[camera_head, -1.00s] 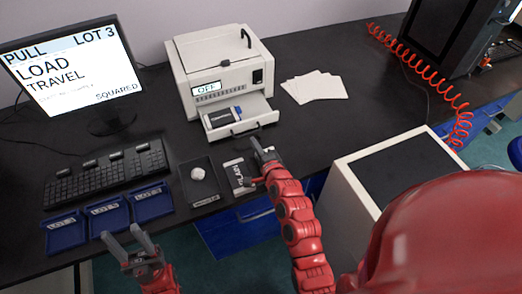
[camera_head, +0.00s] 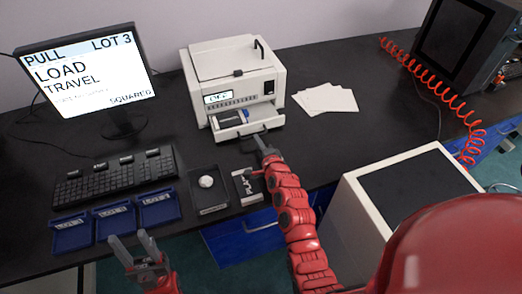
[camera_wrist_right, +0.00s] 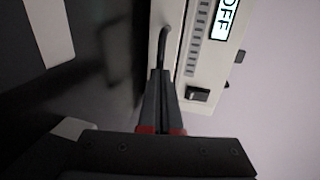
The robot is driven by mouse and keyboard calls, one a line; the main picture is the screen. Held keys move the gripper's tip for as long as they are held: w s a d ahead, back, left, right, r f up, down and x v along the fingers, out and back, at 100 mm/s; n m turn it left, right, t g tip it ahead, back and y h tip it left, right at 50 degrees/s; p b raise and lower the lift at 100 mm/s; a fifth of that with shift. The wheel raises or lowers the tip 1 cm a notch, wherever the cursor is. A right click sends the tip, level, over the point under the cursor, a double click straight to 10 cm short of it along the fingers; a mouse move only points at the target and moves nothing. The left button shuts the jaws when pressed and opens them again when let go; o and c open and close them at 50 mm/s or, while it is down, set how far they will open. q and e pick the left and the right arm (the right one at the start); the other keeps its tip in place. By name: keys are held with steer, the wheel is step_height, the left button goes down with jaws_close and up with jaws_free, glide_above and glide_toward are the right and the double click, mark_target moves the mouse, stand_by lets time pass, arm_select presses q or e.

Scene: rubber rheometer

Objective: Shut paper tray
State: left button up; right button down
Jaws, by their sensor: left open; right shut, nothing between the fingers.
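The white printer-like machine (camera_head: 235,85) stands at the back of the black desk with its paper tray (camera_head: 273,121) pulled partly out of its lower front. A dark handle (camera_wrist_right: 165,40) shows on the tray front in the right wrist view. My right gripper (camera_head: 262,145) is shut and empty, its tips at the tray front by the handle; the wrist view shows its fingers (camera_wrist_right: 162,75) meeting the handle's end, though exact contact is unclear. My left gripper (camera_head: 132,240) is open and empty near the desk's front edge.
Paper sheets (camera_head: 327,98) lie right of the machine. A dark dish with a pale lump (camera_head: 206,182), a small labelled box (camera_head: 248,187), blue trays (camera_head: 115,220) and a keyboard (camera_head: 115,178) lie in front. A white cabinet (camera_head: 347,205) stands at right.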

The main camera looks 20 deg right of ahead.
mark_target(246, 115)
steer(key=x, duration=0.3)
steer(key=r+b+x, duration=0.1)
steer(key=x, duration=0.2)
steer(key=r+b+x, duration=0.1)
steer(key=x, duration=0.3)
steer(key=shift+w, duration=0.3)
steer(key=shift+r, duration=0.35)
steer(key=shift+w, duration=0.1)
steer(key=shift+r, duration=0.1)
